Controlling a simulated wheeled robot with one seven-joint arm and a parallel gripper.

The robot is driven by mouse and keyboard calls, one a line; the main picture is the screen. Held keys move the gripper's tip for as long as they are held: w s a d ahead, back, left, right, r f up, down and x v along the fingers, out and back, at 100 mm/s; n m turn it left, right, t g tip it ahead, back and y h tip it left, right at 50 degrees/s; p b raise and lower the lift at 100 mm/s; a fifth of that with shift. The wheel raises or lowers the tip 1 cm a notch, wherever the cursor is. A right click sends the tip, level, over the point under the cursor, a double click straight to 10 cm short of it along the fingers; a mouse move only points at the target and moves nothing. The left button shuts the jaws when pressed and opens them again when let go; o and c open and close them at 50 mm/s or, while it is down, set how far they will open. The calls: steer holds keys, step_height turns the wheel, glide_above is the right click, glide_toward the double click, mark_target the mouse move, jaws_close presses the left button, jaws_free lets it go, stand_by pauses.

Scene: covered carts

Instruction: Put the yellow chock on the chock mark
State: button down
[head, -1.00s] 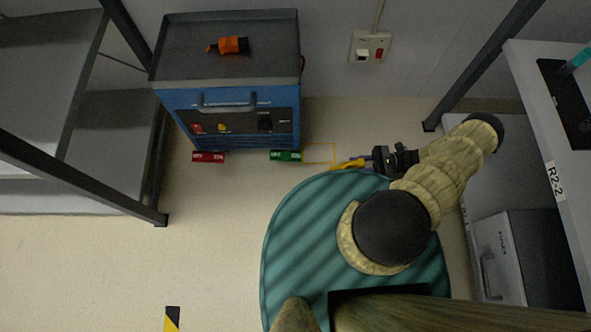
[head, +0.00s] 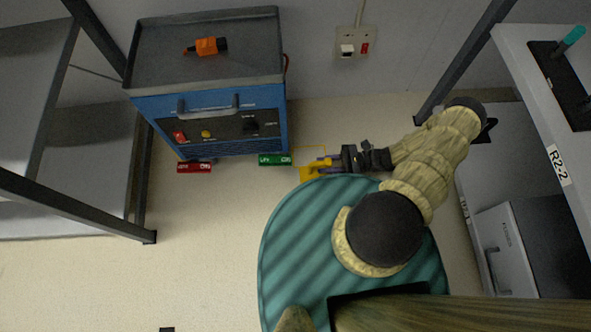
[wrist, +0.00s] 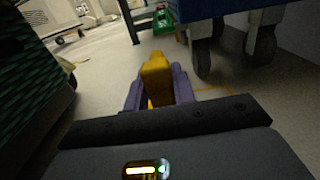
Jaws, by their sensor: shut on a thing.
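The yellow chock (head: 309,172) is held at the tip of my gripper (head: 326,163), low near the floor. In the wrist view the chock (wrist: 156,78) sits between the two purple fingers of my gripper (wrist: 158,92), which are shut on it. The chock mark, a thin yellow outline on the floor (head: 324,148), lies right of the green chock and behind the held chock. The chock covers part of the outline's front left in the head view. I cannot tell whether the chock touches the floor.
A blue cart (head: 215,120) stands at the wall, with a green block (head: 274,160) and a red block (head: 194,167) at its front. In the wrist view the green block (wrist: 163,22) is ahead. A shelf rack (head: 60,185) stands left; a white bench (head: 530,110) stands right.

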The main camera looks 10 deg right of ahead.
steer(key=b, duration=0.2)
glide_above(306, 174)
steer(key=d, duration=0.1)
steer(key=shift+s+f, duration=0.1)
steer(key=shift+f, duration=0.05)
steer(key=shift+a, duration=0.3)
steer(key=shift+a, duration=0.1)
steer(key=a+b, duration=0.1)
steer(key=a+f+b, duration=0.1)
steer(key=a+b, duration=0.1)
steer(key=shift+a, duration=0.3)
steer(key=shift+f, duration=0.1)
steer(key=shift+f, duration=0.15)
steer(key=c, duration=1.2)
jaws_free()
